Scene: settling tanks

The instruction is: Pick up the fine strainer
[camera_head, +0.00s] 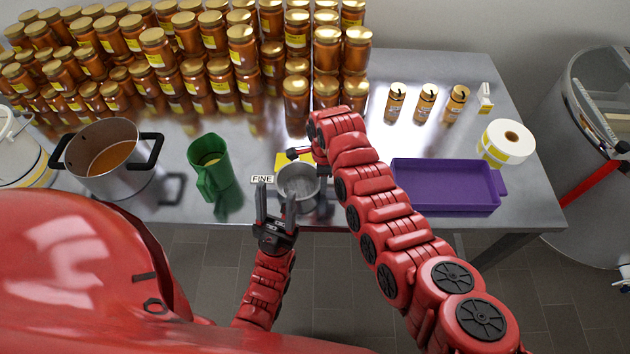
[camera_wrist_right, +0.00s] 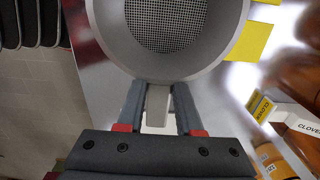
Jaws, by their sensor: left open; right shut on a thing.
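The fine strainer (camera_head: 298,186), a round grey metal bowl, is near the front edge of the steel table, beside a white FINE label (camera_head: 262,180). In the right wrist view, its mesh (camera_wrist_right: 166,22) and rim are large and close. My right gripper (camera_wrist_right: 158,100) is shut on the strainer's pale handle (camera_wrist_right: 157,107), between its two grey fingers. In the head view, my right arm largely hides that gripper. My left gripper (camera_head: 276,195) is open and empty, just left of the strainer at the table's front edge. I cannot tell whether the strainer touches the table.
A green jug (camera_head: 210,170) and a pot of amber liquid (camera_head: 108,158) stand left. A purple tray (camera_head: 445,186) and a label roll (camera_head: 507,142) are right. Many honey jars (camera_head: 240,50) fill the back. A yellow card (camera_head: 285,160) lies behind the strainer.

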